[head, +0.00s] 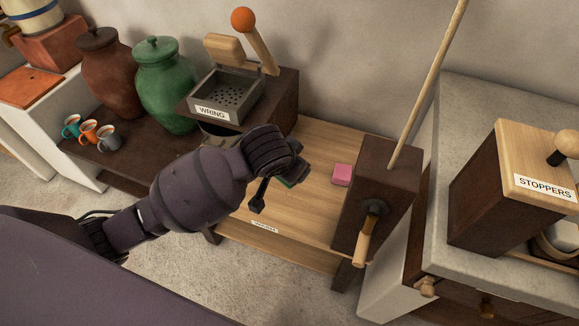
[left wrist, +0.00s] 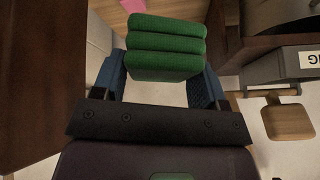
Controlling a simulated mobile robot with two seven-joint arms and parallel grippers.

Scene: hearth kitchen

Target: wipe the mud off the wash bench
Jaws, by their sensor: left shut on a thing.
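The wash bench (head: 318,213) is a light wooden top in the middle of the head view. I see no clear mud on its visible part; my left arm hides some of the top. My left gripper (left wrist: 160,82) is shut on a folded green cloth (left wrist: 165,47), which sits between its two blue fingers in the left wrist view. In the head view the gripper is over the bench, and only a sliver of the cloth (head: 286,183) shows below the wrist. My right gripper is not in view.
A pink block (head: 342,174) lies on the bench beside a dark post (head: 375,195) with a pole and wooden handle. A grey perforated WRING tray (head: 226,95) stands at the back left. Green (head: 165,85) and brown jars (head: 108,75) and several mugs stand left. A STOPPERS box (head: 490,195) stands right.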

